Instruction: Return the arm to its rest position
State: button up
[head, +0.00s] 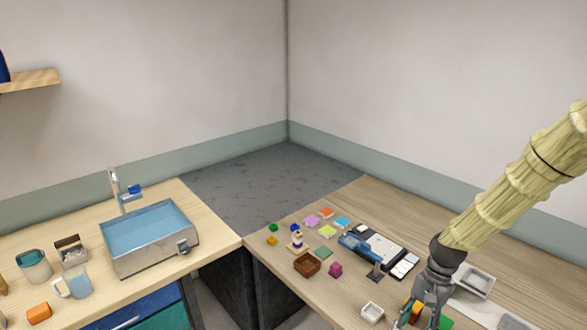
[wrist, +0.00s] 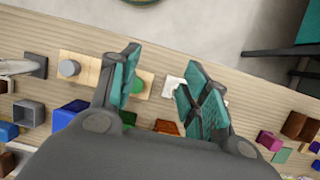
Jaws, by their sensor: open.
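My arm, wrapped in a pale yellow ribbed sleeve, reaches in from the right edge of the head view. It slopes down to my gripper (head: 428,303), which is low over the front of the right-hand table (head: 345,210). In the wrist view my gripper (wrist: 158,72) has its two teal-padded fingers spread apart, with nothing held between them. Beyond the fingers a wooden strip (wrist: 95,75) carries a grey round knob (wrist: 68,68) and a green one (wrist: 139,86). A small white piece (wrist: 173,84) shows between the fingers. How high the fingertips are above the table is hard to tell.
Near the gripper are a small white dish (head: 372,312), an orange piece (head: 415,312) and a grey tray (head: 474,280). Farther back are a brown box (head: 306,264), a magenta block (head: 335,270) and a blue stapler-like object (head: 359,245). A sink (head: 150,238) stands on the left counter.

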jog(key=s+a+f+n+t+b, duration=0.1)
jog(key=s+a+f+n+b, duration=0.15)
jog(key=s+f, duration=0.65)
jog(key=s+a+f+n+h+b, duration=0.1)
jog(key=s+a+f+b, duration=0.1)
jog(key=s+f, duration=0.45)
jog(key=s+a+f+n+b, duration=0.2)
jog(key=s+a+f, duration=0.15)
jog(key=f, duration=0.55)
jog(key=s+f+n+t+h+b, duration=0.1)
jog(key=s+f+n+b, duration=0.1)
jog(key=s, duration=0.6)
jog(key=s+f+n+b, duration=0.1)
jog(key=s+f+b, duration=0.1)
jog(key=s+f, duration=0.3)
jog(key=s+a, duration=0.1)
jog(key=s, duration=0.2)
jog(key=shift+f+n+t+h, duration=0.3)
jog(key=shift+n+t+h, duration=0.05)
jog(key=shift+t+h, duration=0.05)
jog(key=shift+w, duration=0.1)
